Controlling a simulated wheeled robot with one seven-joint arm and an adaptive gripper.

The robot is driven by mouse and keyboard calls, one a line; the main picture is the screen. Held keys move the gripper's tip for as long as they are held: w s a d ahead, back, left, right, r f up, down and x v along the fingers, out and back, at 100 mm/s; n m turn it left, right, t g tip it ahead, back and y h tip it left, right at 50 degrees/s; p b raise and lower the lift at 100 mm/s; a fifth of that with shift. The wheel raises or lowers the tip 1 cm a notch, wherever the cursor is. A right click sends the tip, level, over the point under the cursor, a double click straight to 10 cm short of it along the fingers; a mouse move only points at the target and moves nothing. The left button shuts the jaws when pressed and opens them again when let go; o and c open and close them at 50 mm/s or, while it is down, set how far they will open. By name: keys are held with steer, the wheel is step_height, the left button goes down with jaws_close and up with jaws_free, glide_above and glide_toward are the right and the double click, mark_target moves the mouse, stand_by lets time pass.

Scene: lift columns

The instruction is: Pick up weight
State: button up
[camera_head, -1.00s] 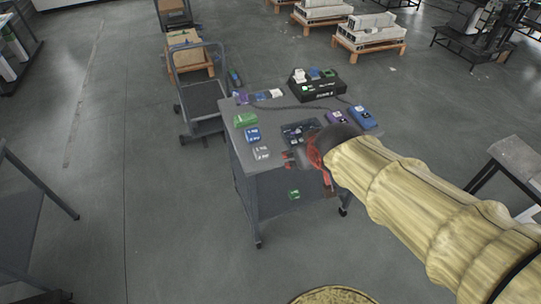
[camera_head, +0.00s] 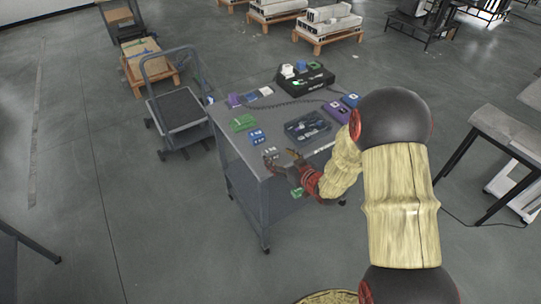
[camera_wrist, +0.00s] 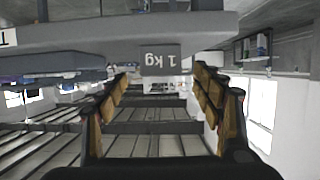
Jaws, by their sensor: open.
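A grey weight (camera_head: 271,152) sits near the front edge of the tabletop in the head view, right by my gripper's fingers. In the wrist view, which looks upside down, a dark grey block marked "1 kg" (camera_wrist: 160,61) shows between and just beyond the fingertips. My gripper (camera_head: 281,162) is at the table's front edge, about tabletop height. Its fingers (camera_wrist: 161,82) are spread and empty, pointing toward the block. The fingers partly hide the weight's surroundings in the head view.
The grey table (camera_head: 232,158) also holds a blue weight (camera_head: 257,136), a green box (camera_head: 242,123), a dark tray (camera_head: 307,128) and a black device (camera_head: 305,78). A cart (camera_head: 178,112) stands left. Another table (camera_head: 507,128) stands right. The floor in front is clear.

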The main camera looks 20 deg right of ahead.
mark_target(274, 154)
steer(key=b+x, duration=0.2)
steer(key=x, duration=0.4)
steer(key=shift+f, duration=0.15)
steer(key=shift+c, duration=1)
steer(key=c, duration=1.5)
jaws_close()
steer(key=shift+w+r, duration=0.1)
steer(key=shift+r, duration=0.1)
